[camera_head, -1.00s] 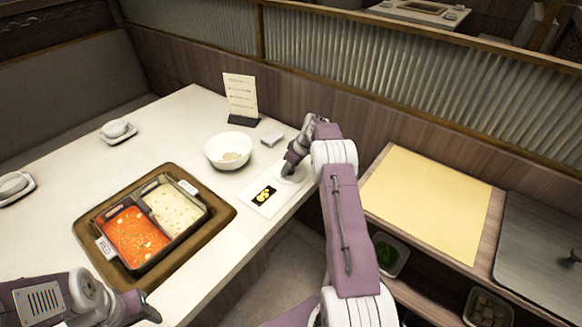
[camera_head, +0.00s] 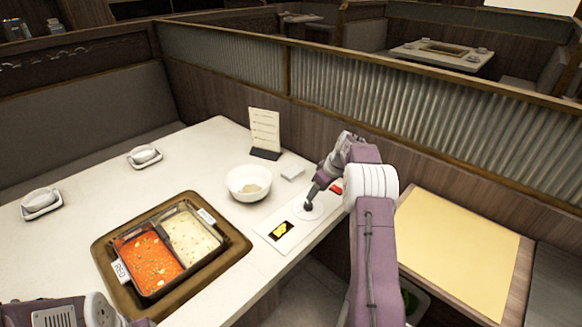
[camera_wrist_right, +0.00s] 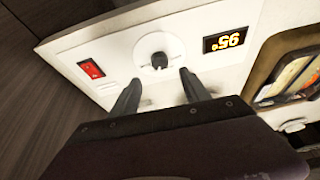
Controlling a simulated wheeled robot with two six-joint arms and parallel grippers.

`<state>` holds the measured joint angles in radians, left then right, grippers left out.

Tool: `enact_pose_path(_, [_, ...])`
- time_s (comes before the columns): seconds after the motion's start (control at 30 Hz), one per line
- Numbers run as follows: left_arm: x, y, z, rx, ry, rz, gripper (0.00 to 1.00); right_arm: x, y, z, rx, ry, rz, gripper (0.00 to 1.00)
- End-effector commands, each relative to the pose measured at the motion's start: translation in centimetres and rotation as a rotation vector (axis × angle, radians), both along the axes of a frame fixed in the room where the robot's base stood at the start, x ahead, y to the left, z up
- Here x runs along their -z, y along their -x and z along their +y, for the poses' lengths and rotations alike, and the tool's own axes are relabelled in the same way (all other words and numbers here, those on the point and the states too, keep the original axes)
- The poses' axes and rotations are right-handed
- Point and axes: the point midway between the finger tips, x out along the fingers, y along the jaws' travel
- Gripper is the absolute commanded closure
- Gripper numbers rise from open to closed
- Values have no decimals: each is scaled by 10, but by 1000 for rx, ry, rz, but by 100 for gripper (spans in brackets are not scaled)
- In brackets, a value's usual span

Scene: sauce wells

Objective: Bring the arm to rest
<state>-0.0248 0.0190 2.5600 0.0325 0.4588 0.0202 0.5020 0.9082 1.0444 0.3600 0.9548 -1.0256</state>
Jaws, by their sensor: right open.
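My right gripper (camera_head: 309,203) is above the control strip at the table's right edge, over a round white dial. In the right wrist view its two fingers (camera_wrist_right: 156,92) are spread apart with nothing between them. The dial's dark knob (camera_wrist_right: 159,60) lies just beyond the fingertips, apart from them. A lit display (camera_wrist_right: 224,39) reading 95 and a red switch (camera_wrist_right: 91,69) flank the knob. Of my left arm, only a part shows at the lower left of the head view; its gripper is out of frame.
A divided pot (camera_head: 168,249) of red and white soup sits in a brown surround. A yellow board (camera_head: 459,253) lies on the right shelf, behind my right arm.

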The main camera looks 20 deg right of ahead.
Motion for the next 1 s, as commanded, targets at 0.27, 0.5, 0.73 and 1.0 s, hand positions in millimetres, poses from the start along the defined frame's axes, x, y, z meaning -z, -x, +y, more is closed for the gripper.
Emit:
enact_pose_path(0.27, [-11, 0, 0, 0, 0, 0, 46, -37, -17, 28, -58, 21, -42, 46])
enact_pose_path(0.5, [-40, 0, 0, 0, 0, 0, 46, -128, 13, 144, -249, 56, -49, 46])
enact_pose_path(0.73, [-63, 0, 0, 0, 0, 0, 46, -131, 139, 221, -203, 67, 97, 46])
enact_pose_path(1.0, [-67, 0, 0, 0, 0, 0, 46, -57, 296, 217, 165, 70, 310, 46])
